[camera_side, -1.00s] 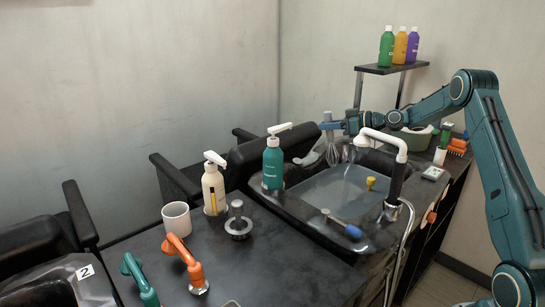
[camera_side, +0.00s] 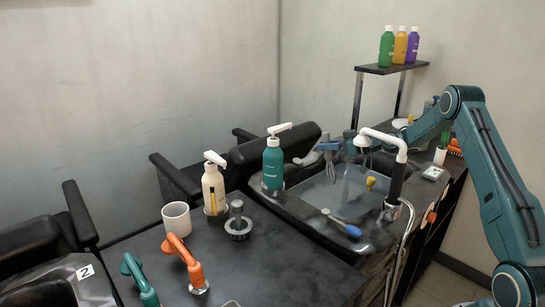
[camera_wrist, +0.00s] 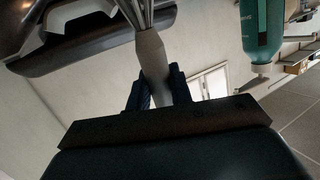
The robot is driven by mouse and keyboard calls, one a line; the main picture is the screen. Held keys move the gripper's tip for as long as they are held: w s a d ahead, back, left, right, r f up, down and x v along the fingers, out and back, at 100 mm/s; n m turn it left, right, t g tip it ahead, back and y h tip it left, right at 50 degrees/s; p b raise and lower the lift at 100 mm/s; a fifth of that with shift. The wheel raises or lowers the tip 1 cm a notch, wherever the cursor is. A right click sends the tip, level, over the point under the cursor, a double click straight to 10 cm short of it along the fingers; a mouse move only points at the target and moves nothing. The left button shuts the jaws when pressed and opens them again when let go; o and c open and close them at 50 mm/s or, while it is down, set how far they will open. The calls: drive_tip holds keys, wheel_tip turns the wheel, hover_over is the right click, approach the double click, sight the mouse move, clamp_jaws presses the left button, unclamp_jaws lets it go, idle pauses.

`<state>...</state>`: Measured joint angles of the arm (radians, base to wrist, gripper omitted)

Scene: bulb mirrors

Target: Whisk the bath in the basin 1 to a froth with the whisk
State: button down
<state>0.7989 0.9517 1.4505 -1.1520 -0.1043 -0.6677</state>
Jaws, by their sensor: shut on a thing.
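My gripper (camera_wrist: 158,88) is shut on the grey handle of the whisk (camera_wrist: 149,48), whose wires point away from it in the wrist view. In the side view, the whisk (camera_side: 331,170) hangs upright at the far left part of the dark basin (camera_side: 300,210). Its wire end overlaps the bath (camera_side: 335,195); I cannot tell how deep it is. The bath looks flat and greyish, with no froth visible.
A tap with a white head (camera_side: 385,138) arches over the basin's right side. A teal pump bottle (camera_side: 273,165) stands at its left. A blue-handled tool (camera_side: 345,228) lies on the front rim, and a yellow piece (camera_side: 371,182) shows at the bath's right.

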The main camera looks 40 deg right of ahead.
sight(333, 167)
drive_tip(key=shift+f, duration=4.05)
drive_tip(key=shift+a, duration=0.15)
